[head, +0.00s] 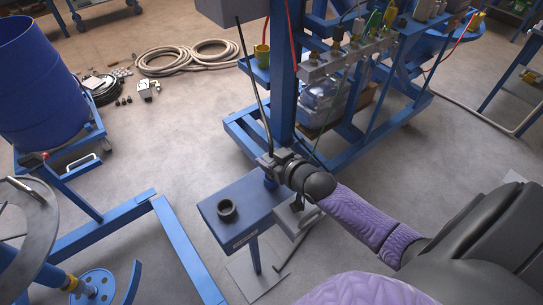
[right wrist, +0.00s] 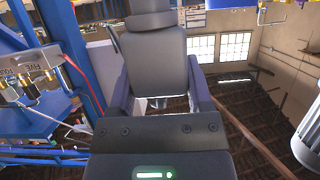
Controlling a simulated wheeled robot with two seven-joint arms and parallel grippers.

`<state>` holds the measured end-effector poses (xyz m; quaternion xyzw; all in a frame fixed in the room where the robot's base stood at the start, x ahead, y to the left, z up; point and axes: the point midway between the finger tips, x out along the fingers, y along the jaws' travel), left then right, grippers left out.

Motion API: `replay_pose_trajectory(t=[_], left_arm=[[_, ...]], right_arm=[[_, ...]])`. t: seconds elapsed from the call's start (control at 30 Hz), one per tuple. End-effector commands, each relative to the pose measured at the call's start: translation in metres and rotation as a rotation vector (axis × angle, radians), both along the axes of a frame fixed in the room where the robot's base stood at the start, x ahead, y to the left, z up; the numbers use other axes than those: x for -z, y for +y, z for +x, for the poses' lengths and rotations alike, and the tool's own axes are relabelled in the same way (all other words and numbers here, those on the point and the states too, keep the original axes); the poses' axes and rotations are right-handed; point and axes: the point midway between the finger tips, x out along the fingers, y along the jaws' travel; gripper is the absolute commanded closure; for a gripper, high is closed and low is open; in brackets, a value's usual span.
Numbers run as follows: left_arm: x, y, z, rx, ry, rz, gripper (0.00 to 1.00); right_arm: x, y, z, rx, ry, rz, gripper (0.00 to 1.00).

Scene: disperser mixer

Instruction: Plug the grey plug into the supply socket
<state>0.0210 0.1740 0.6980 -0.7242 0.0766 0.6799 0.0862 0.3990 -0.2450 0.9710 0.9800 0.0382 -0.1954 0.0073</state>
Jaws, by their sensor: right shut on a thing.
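My right gripper (head: 268,160) comes in from the right in the head view, beside the blue upright post. The supply socket appears to be the round black ring (head: 228,210) on top of the blue box (head: 238,190). The gripper and plug are above and to the right of it, apart from it. My left gripper is out of view.
A blue frame with hoses and valves (head: 345,55) stands behind the gripper. A blue drum (head: 40,80) on a trolley is at the left. Coiled hose (head: 180,60) lies on the floor. Blue floor beams (head: 180,240) run in front left; the floor between is open.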

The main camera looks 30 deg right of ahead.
Motion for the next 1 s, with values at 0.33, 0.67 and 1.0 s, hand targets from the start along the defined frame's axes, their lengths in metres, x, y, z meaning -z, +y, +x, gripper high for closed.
replay_pose_trajectory(t=[0.33,0.67,1.0], left_arm=[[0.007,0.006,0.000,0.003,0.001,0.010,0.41],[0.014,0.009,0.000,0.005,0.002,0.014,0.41],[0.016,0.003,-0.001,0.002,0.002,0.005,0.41]], right_arm=[[0.009,0.000,0.000,0.000,-0.002,0.000,1.00],[0.017,0.000,0.000,-0.001,-0.002,0.001,1.00],[0.022,0.000,0.000,0.000,-0.001,0.000,0.08]])
